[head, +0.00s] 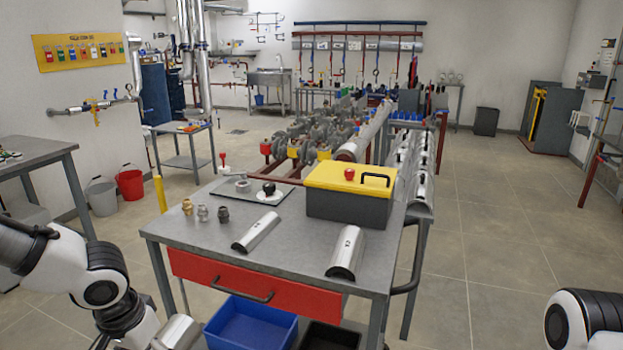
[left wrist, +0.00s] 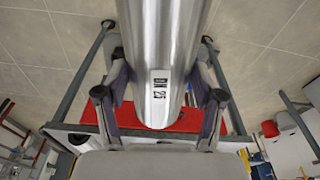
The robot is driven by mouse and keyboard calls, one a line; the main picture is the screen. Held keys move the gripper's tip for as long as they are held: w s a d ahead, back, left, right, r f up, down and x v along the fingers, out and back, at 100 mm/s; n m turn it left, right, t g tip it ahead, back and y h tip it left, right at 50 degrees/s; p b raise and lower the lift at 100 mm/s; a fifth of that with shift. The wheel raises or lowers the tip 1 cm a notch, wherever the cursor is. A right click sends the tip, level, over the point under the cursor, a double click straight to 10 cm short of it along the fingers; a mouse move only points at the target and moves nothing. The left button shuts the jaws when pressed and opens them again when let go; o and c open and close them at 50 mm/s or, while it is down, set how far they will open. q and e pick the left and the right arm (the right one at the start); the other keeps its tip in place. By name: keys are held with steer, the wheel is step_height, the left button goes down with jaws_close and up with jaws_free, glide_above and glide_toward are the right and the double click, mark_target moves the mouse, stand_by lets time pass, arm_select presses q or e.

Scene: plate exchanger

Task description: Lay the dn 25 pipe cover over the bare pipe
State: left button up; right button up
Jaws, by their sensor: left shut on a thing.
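The DN 25 pipe cover (left wrist: 158,40) is a shiny silver half-shell with a "DN 25" label in the left wrist view. My left gripper (left wrist: 160,84) is shut on it, one finger on each side. In the head view the held cover (head: 178,332) shows at the bottom edge, in front of and left of the workbench; most of the gripper is cut off there. A thin pipe (head: 70,111) with a yellow-handled valve runs along the left wall; I cannot tell whether it is the bare pipe. My right gripper is out of view.
The grey workbench (head: 205,246) has a red drawer (head: 250,286) and carries two more silver covers (head: 257,232) (head: 346,252), brass fittings and a yellow-lidded toolbox (head: 350,190). A blue bin (head: 250,322) sits below. Red and grey buckets (head: 130,184) stand at the left.

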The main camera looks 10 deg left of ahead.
arm_select(q)
steer(key=w+d+f+p, duration=0.1)
steer(key=w+d+f, duration=0.2)
steer(key=w+d, duration=0.4)
steer(key=w+d+f, duration=0.3)
steer(key=w+d, duration=0.5)
steer(key=shift+d+f+p, duration=0.2)
steer(key=shift+f+p, duration=0.05)
steer(key=shift+p, duration=0.1)
